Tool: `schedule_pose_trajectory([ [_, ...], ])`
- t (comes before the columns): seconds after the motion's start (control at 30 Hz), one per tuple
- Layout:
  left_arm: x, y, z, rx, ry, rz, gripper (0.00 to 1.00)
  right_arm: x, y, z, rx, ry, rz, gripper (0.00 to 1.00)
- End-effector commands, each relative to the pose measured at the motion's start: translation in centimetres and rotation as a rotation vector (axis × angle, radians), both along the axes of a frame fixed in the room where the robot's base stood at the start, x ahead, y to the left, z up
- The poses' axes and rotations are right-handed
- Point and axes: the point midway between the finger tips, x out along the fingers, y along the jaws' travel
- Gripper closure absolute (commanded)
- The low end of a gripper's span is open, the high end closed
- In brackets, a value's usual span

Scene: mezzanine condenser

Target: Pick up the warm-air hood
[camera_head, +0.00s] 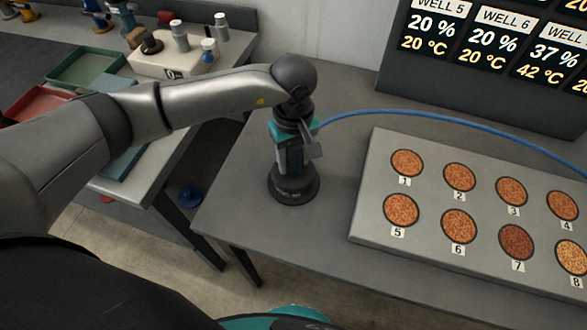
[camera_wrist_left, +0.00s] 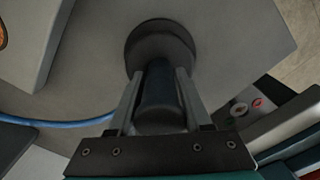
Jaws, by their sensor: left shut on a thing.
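The warm-air hood (camera_head: 293,189) is a dark piece with a wide round base and a narrower upright neck. It is upright at the left part of the grey table, left of the well plate. My left gripper (camera_head: 292,152) comes down from above and is shut on its neck. In the left wrist view the two fingers (camera_wrist_left: 160,88) lie on either side of the dark neck, with the round base of the hood (camera_wrist_left: 160,42) beyond them. I cannot tell whether the base touches the table. My right gripper is not in view.
The well plate (camera_head: 365,205) with numbered round wells stands to the right. A blue hose (camera_head: 430,115) arcs from near my left gripper to the right behind it. A display (camera_head: 480,65) stands at the back. A side bench (camera_head: 165,100) with trays is on the left.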

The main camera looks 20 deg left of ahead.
Motion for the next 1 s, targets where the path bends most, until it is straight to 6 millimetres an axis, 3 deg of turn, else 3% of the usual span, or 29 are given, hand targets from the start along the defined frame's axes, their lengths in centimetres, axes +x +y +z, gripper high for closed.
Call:
schedule_pose_trajectory([
  [0.03, 0.0, 0.0, 0.0, -0.001, -0.001, 0.0, 0.82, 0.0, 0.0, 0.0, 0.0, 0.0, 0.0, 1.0],
  [0.2, 0.0, 0.0, 0.0, -0.001, -0.001, 0.0, 1.0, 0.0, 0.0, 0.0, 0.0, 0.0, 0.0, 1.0],
  [0.8, 0.1, 0.0, 0.2, -0.002, -0.003, 0.0, 1.0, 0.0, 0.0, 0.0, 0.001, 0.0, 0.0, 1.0],
  [1.0, 0.2, 0.0, 1.5, -0.002, -0.006, -0.001, 1.0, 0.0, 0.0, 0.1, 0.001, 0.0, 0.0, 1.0],
])
